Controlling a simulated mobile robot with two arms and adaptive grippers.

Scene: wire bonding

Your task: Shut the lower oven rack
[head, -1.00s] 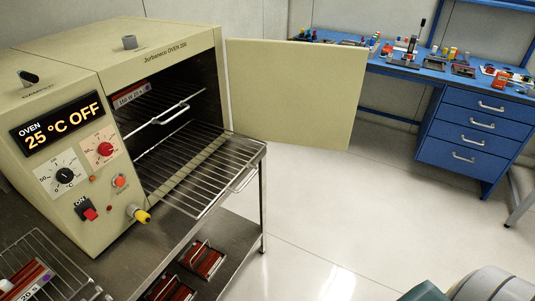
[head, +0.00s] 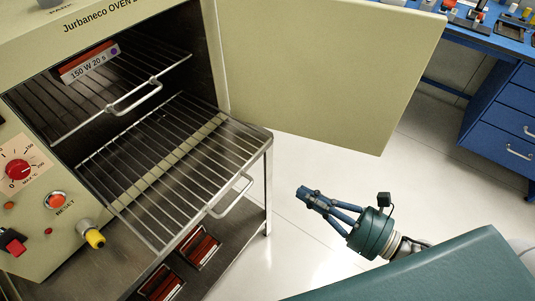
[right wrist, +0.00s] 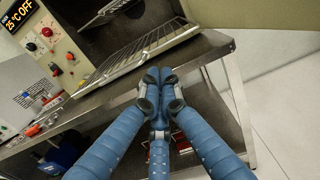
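The lower oven rack (head: 180,165), a silver wire shelf, sticks far out of the open oven (head: 75,30) in the head view. Its loop handle (head: 232,196) is at the front edge. The rack also shows in the right wrist view (right wrist: 130,68). My right gripper (head: 305,194) is to the right of the handle and apart from it, over the floor in the head view. Its blue fingers come together at the tips and hold nothing visible; they also show in the right wrist view (right wrist: 160,88). My left gripper is not in view.
The upper rack (head: 118,103) sits inside, with a red and white box labelled "150 W 20 s" (head: 90,63). The oven door (head: 320,70) stands wide open to the right. Red items (head: 200,248) lie on a shelf below the oven table.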

